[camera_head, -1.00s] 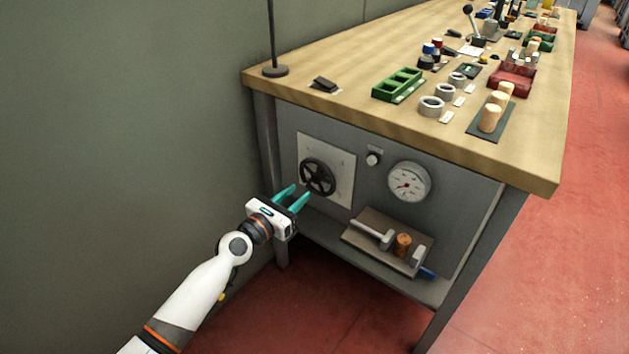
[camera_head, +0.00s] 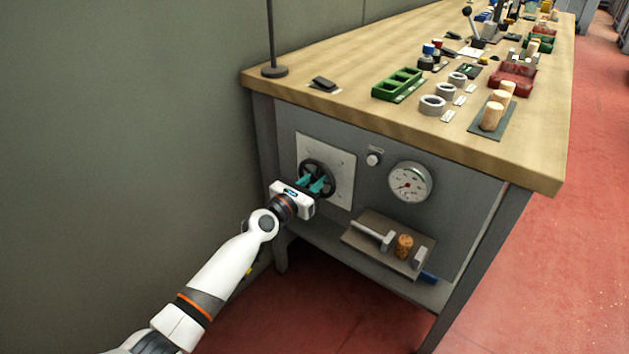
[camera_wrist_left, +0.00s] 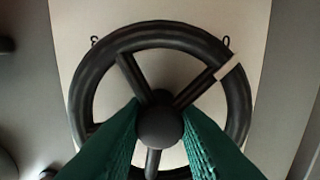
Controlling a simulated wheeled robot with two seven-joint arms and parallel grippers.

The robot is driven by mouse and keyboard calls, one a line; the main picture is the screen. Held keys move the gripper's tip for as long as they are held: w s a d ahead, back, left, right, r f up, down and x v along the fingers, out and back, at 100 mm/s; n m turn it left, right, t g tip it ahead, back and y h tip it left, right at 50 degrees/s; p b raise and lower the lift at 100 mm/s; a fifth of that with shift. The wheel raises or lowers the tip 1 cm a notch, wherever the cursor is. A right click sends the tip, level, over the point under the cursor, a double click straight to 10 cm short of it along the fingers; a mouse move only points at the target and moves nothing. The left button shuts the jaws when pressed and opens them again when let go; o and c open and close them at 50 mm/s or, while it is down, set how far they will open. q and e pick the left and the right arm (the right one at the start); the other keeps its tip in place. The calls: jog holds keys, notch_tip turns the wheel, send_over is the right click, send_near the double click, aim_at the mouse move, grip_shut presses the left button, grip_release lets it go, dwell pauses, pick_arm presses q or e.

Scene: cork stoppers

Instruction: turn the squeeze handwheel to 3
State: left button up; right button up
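The black handwheel (camera_head: 326,165) sits on a pale square plate (camera_head: 343,180) on the bench's front panel. In the left wrist view the handwheel (camera_wrist_left: 95,70) shows three spokes, a round hub (camera_wrist_left: 160,127) and a white mark on its upper right rim. My left gripper (camera_head: 314,183) is at the wheel, its teal fingers apart. In the wrist view the fingertips (camera_wrist_left: 162,105) lie on either side of the hub; I cannot tell whether they touch it. My right gripper is not in view.
A round dial gauge (camera_head: 410,182) and a small knob (camera_head: 374,159) are right of the wheel. Below, a shelf (camera_head: 350,262) carries a grey clamp block (camera_head: 385,250) with a cork (camera_head: 404,246). The wooden benchtop (camera_head: 340,105) overhangs above. A wall is at the left.

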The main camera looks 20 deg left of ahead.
pick_arm(q)
jog(key=shift+c, duration=1.3)
jog(key=shift+m, duration=0.3)
